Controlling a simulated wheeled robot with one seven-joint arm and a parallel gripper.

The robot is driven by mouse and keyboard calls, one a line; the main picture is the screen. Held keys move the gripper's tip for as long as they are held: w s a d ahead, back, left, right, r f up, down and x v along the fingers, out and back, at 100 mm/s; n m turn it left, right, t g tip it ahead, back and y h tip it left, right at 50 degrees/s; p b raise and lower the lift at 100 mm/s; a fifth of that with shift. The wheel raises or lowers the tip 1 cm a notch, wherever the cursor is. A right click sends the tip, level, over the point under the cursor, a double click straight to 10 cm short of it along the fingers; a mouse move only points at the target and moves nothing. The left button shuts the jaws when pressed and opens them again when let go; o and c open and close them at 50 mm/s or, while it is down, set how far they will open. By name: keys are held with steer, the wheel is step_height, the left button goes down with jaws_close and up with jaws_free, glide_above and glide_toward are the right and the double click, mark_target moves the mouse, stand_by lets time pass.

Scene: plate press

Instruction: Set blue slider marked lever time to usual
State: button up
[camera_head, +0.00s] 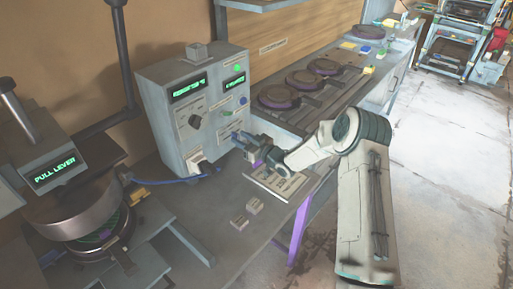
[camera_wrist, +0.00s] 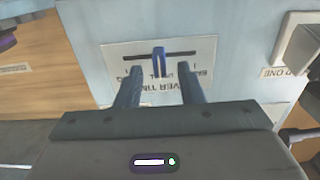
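The blue slider (camera_wrist: 159,62) stands out from a dark horizontal slot near its middle, on a pale label plate (camera_wrist: 188,48) in the wrist view. The plate's text appears upside down and reads in part "LEVER TIME"; the scale words are too small to read surely. My gripper (camera_wrist: 160,68) is open, with one finger on each side of the slider and a visible gap to each. Whether the tips touch the panel I cannot tell. In the head view my gripper (camera_head: 241,138) is at the lower right of the grey control box (camera_head: 160,112) and largely hides the slider.
The box also carries green displays (camera_head: 189,88), a dark knob (camera_head: 195,120), a green button (camera_head: 238,69) and a white-based switch (camera_head: 198,163). A press (camera_head: 85,205) stands at left.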

steer(key=b+v, duration=0.2)
steer(key=v, duration=1)
steer(key=shift+s+d+b, duration=0.15)
steer(key=shift+s+b, duration=0.1)
steer(key=shift+b, duration=0.05)
